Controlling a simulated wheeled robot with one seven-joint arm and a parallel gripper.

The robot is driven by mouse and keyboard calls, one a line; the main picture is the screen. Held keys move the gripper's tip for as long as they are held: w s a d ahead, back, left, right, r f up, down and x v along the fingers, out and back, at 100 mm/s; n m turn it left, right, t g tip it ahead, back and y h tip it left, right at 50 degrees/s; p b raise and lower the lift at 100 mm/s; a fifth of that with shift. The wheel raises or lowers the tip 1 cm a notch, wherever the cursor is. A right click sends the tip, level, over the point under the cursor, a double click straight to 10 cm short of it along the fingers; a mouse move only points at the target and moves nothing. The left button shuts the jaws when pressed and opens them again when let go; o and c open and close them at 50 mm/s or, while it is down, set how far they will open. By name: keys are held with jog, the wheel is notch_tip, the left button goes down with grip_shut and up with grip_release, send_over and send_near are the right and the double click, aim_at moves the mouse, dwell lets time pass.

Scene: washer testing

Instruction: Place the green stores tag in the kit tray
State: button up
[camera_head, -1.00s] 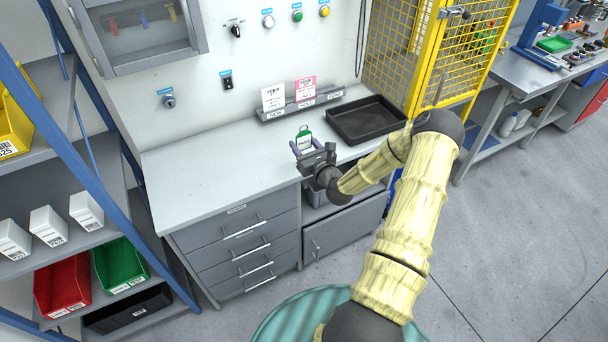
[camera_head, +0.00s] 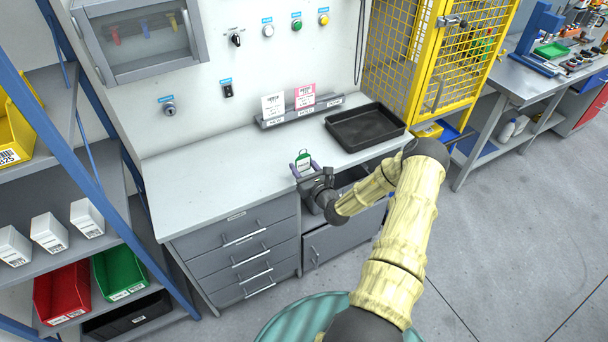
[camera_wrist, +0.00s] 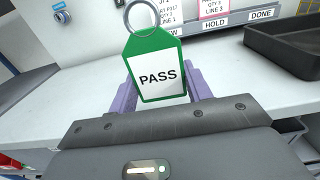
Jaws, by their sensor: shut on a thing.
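The green tag (camera_head: 303,162) has a white label and a metal ring at its top. In the wrist view the tag (camera_wrist: 154,70) reads "PASS" and stands upright between the purple fingers. My gripper (camera_head: 303,170) is shut on its lower part, near the bench's front edge. The gripper (camera_wrist: 158,96) also shows in the wrist view. The black kit tray (camera_head: 366,126) lies empty on the bench, to the right of and behind my gripper. Its left corner shows in the wrist view (camera_wrist: 284,47). The tag is apart from the tray.
A grey card rack (camera_head: 299,112) with a white and a pink card stands behind, left of the tray. The white bench top (camera_head: 215,165) is clear to the left. A yellow mesh cage (camera_head: 425,60) stands right of the tray. Drawers (camera_head: 240,245) are below.

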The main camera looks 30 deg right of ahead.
aim_at(303, 174)
jog(key=shift+d+f, duration=0.1)
jog(key=shift+f, duration=1.8)
jog(key=shift+f, duration=0.15)
jog(key=o, duration=0.9)
jog(key=shift+o, duration=0.2)
jog(key=s+b, duration=0.2)
jog(key=s, duration=1)
jog(key=shift+d, duration=0.15)
